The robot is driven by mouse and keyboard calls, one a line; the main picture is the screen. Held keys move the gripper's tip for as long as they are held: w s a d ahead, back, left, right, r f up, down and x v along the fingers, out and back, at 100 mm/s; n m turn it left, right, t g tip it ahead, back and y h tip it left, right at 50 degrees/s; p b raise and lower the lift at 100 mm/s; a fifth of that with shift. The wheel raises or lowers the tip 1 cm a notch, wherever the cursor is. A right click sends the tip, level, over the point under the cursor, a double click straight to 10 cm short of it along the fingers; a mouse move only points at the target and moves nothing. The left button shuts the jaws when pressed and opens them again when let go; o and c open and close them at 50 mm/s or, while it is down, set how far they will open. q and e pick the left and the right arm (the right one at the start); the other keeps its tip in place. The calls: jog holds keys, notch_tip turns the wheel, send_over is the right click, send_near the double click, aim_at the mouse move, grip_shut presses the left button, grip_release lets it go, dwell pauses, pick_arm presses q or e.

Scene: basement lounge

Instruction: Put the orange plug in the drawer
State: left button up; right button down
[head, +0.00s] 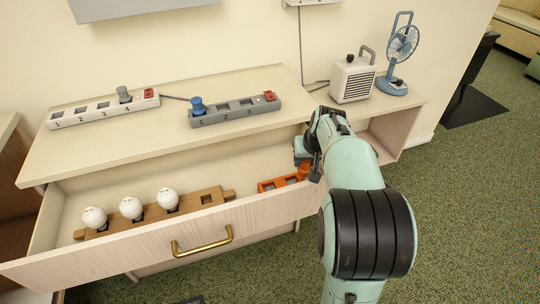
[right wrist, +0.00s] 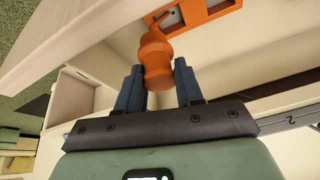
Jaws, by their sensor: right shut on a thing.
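The orange plug (head: 303,169) is at the right end of the open drawer (head: 130,243), at an orange holder (head: 268,186) with square openings. My right gripper (head: 311,167) reaches down over the drawer's right end and is shut on the plug. In the right wrist view the plug (right wrist: 155,58) sits between the two dark fingers (right wrist: 159,80), its far end at the orange holder (right wrist: 195,12). Whether the plug is fully seated in the holder I cannot tell. My left gripper is not in view.
The drawer also holds a wooden block (head: 205,199) with several white round-headed plugs. On the cabinet top are a white power strip (head: 100,109), a grey strip (head: 235,112) with a blue plug (head: 197,105), a heater (head: 352,80) and a fan (head: 402,45).

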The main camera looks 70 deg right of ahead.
jog(key=w+d+f, duration=0.1)
jog(key=w+d, duration=0.1)
jog(key=w+d+f+b, duration=0.1)
jog(key=d+f, duration=0.1)
jog(key=d, duration=0.1)
jog(key=w+d+f, duration=0.2)
jog(key=d, duration=0.1)
jog(key=shift+w+d+f+b, duration=0.2)
jog(key=shift+w+b, duration=0.1)
jog(key=shift+b, duration=0.1)
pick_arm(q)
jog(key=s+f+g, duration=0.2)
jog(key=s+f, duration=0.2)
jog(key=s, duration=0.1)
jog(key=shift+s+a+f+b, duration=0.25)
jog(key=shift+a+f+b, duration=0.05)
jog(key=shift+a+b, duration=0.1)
pick_arm(e)
jog(key=shift+w+d+f, duration=0.8)
jog(key=shift+d+f, duration=0.25)
jog(key=shift+d, duration=0.05)
jog(key=shift+f, duration=0.15)
jog(key=c, duration=0.7)
grip_release()
